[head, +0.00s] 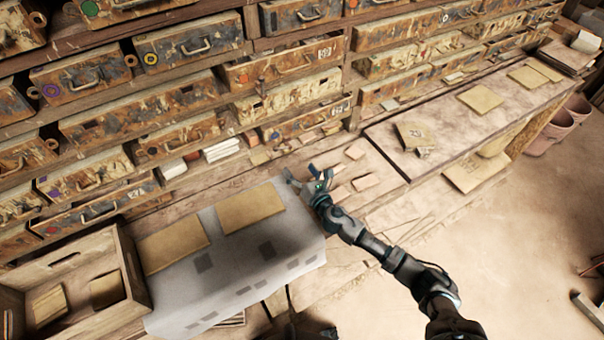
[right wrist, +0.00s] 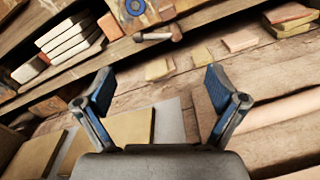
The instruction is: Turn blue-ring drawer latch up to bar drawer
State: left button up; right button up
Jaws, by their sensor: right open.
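In the right wrist view a blue ring (right wrist: 135,7) shows at the top edge, the drawer cut off. Just below it a brown wooden piece with a pale bar (right wrist: 152,37) sticks out; I cannot tell whether it is the latch. My right gripper (head: 308,184) is open and empty over the bench, apart from the drawers. Its spread fingers also show in the wrist view (right wrist: 160,100). My left gripper is out of view.
A wooden crate (head: 138,262) holds tan tiles at the lower left. A grey cloth (head: 300,237) with tan tiles covers the bench beside it. Loose tiles (head: 365,182) lie near my gripper. A raised board (head: 470,130) fills the right bench.

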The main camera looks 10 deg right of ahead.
jog(key=shift+v, duration=1.15)
jog(key=shift+a, duration=0.25)
jog(key=c, duration=0.5)
jog(key=s+a+m, duration=0.1)
jog(key=a+m, duration=0.1)
jog(key=a+m+t+h, duration=0.1)
jog(key=m, duration=0.1)
jog(key=s+a+m, duration=0.1)
jog(key=a+m, duration=0.1)
jog(key=m, duration=0.1)
jog(key=shift+s+a, duration=0.3)
jog(key=c, duration=0.6)
jog(key=m+h, duration=0.8)
jog(key=m, duration=0.9)
send_near(282, 148)
jog(key=w, duration=0.8)
jog(key=shift+d+f, duration=0.25)
jog(key=shift+f, duration=0.05)
jog(key=shift+c, duration=0.2)
